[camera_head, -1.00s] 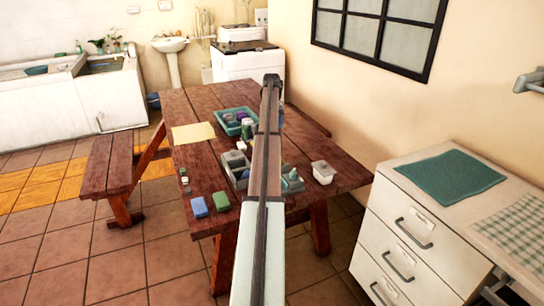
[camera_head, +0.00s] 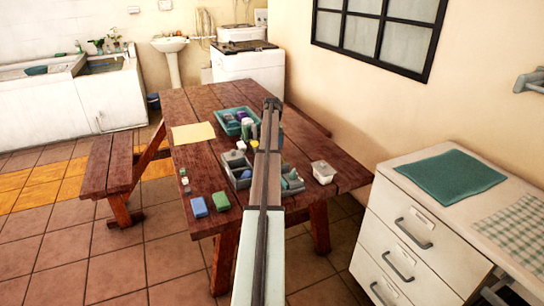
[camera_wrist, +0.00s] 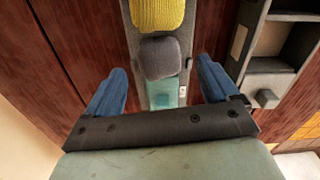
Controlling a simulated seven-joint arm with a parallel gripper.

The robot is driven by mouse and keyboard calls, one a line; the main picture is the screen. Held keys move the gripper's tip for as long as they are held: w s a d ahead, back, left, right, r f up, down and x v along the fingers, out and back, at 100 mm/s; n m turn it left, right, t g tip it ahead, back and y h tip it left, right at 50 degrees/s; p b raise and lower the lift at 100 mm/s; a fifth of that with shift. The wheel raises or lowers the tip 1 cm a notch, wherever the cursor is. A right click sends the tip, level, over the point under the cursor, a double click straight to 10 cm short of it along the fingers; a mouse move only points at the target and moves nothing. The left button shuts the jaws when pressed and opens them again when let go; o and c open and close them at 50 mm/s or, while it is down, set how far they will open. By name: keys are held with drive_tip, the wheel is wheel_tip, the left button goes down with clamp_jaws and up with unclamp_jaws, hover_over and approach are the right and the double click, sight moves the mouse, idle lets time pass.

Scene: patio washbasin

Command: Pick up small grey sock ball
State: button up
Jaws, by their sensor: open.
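In the wrist view, the small grey sock ball (camera_wrist: 160,57) is a dark grey rounded lump in a narrow grey tray (camera_wrist: 184,20). A teal patch (camera_wrist: 160,92) shows at the near end of the tray. My gripper (camera_wrist: 160,78) is open and empty, its blue fingers apart on either side of the tray, with the grey ball between their lines and a little beyond the tips. In the head view, my gripper (camera_head: 271,104) is over the wooden table; I cannot make out the grey ball there.
A grey compartment box (camera_head: 237,172) and a teal bin (camera_head: 229,122) with several items stand on the table (camera_head: 190,101). A white tub (camera_head: 323,172) is at right; blue (camera_head: 198,208) and green (camera_head: 220,202) blocks are in front.

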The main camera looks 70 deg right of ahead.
wheel_tip(320, 180, down, 4)
drive_tip(key=shift+r, duration=0.25)
drive_tip(key=c, duration=1.2)
drive_tip(key=shift+o, duration=0.2)
